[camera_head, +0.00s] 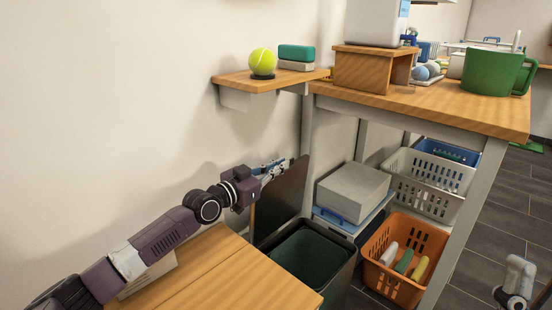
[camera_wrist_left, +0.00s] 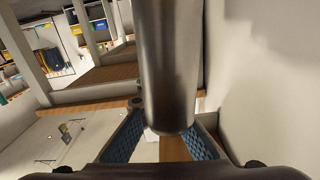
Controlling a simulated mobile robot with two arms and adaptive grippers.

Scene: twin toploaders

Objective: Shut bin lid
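The bin (camera_head: 346,276) is a dark box with a green inside, standing on the floor by the wooden top. Its dark lid (camera_head: 288,200) stands up open at the bin's back left side, against the wall side. My left gripper (camera_head: 274,170) is at the lid's upper left edge, close to the wall; whether it touches the lid is not clear. In the left wrist view its blue-padded fingers (camera_wrist_left: 166,140) are spread apart. A dark, rounded piece fills the middle of that view; I cannot tell what it is.
A wooden surface (camera_head: 215,275) lies below my left arm. A shelf (camera_head: 240,80) with a tennis ball (camera_head: 262,62) is above. Right of the bin are a grey box (camera_head: 353,192) and an orange basket (camera_head: 398,285), under a workbench (camera_head: 430,105).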

